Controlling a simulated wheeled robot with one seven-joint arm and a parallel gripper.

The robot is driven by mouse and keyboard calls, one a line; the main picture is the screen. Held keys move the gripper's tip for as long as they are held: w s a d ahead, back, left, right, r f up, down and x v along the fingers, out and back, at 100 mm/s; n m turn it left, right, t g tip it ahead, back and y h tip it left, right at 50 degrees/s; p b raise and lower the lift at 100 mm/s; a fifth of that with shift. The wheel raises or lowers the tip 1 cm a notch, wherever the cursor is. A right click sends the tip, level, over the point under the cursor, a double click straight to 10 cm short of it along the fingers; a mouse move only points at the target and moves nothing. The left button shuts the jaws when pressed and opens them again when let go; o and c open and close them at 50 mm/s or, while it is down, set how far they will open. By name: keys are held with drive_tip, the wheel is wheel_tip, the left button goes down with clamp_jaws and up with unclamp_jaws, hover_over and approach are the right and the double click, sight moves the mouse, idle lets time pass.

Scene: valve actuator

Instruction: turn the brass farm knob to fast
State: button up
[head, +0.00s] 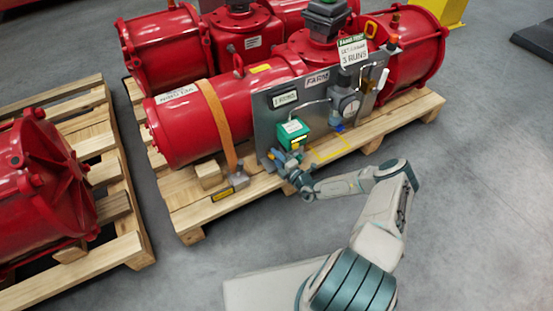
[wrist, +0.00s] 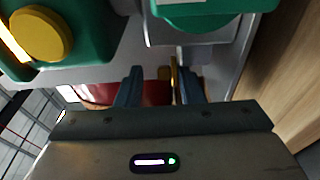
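A grey panel (head: 268,123) labelled FARM stands on the front of a red actuator. A green box (head: 293,133) is mounted on it. My gripper (head: 283,160) is low at the panel, just below the green box. In the wrist view my gripper (wrist: 158,84) has its two dark fingers apart. A thin brass-coloured part (wrist: 174,73), perhaps the knob, shows between them, close to the right finger; I cannot tell whether they touch. A clear gap lies towards the left finger. Its speed marking is not readable. In the head view the arm and gripper cover this spot.
A green housing with a yellow round button (wrist: 40,34) is close at the wrist view's upper left, and another green part (wrist: 205,12) at its top. The wooden pallet (head: 200,217) lies below; floor in front is open.

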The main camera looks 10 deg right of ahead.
drive_tip(key=shift+f, duration=0.15)
drive_tip(key=shift+s+d, duration=0.1)
drive_tip(key=shift+s, duration=0.15)
drive_tip(key=p+v, duration=0.3)
drive_tip(key=v, duration=1)
drive_tip(key=shift+s+p, duration=0.15)
drive_tip(key=shift+p, duration=0.2)
drive_tip(key=shift+d, duration=0.1)
